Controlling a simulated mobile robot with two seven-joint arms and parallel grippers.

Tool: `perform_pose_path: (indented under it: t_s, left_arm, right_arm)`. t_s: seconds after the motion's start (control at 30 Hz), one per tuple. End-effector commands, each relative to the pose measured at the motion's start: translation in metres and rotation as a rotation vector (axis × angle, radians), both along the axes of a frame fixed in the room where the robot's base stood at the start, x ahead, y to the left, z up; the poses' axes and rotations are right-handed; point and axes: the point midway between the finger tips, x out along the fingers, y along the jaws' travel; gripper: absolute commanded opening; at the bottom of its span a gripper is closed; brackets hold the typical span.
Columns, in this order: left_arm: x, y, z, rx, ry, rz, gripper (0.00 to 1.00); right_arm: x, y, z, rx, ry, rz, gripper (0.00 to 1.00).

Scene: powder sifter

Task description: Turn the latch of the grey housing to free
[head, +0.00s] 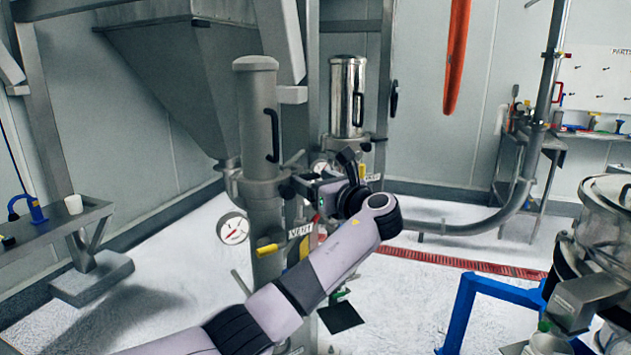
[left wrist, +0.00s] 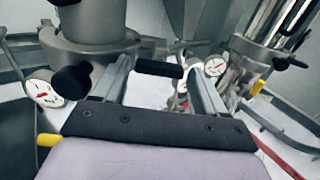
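The grey housing (head: 258,145) is a tall upright cylinder with a black handle on its side, left of centre in the head view. Its flanged lower part shows at upper left in the left wrist view (left wrist: 85,22). My left gripper (head: 300,186) is at the right side of the housing's flange. In the left wrist view its two fingers (left wrist: 160,75) are wide apart, with a short black bar (left wrist: 158,68), perhaps the latch grip, between or just beyond them. I cannot tell whether they touch it. A black knob (left wrist: 72,82) shows left of the fingers. My right gripper is not in view.
A polished steel housing (head: 348,95) stands close behind, to the right. A pressure gauge (head: 233,229) and yellow lever (head: 267,250) sit below the grey housing. A blue frame (head: 490,290) and steel vessel (head: 605,225) stand at right. An orange hose (head: 456,55) hangs above clear floor.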

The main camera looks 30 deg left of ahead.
Motion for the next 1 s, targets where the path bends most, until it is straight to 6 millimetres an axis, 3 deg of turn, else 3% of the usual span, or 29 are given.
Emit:
perform_pose_path:
  t_s: [0.03,0.1,0.13,0.57,1.0]
  left_arm:
    - [0.0000,0.0000,0.0001,0.000,0.000,0.000,0.56]
    - [0.0000,-0.0001,0.0002,0.000,0.000,0.000,0.33]
    - [0.0000,-0.0001,0.0001,0.000,0.000,0.000,0.31]
    - [-0.0003,-0.0002,0.0000,-0.029,-0.074,0.000,0.31]
    - [-0.0008,-0.0004,-0.0009,-0.162,-0.412,-0.001,0.31]
  right_arm:
    - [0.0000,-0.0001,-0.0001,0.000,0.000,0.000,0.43]
    - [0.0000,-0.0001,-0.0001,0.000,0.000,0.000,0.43]
    - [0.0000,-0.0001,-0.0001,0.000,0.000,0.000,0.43]
    - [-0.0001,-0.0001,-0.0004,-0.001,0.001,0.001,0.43]
    - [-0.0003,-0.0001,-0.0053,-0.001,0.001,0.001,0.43]
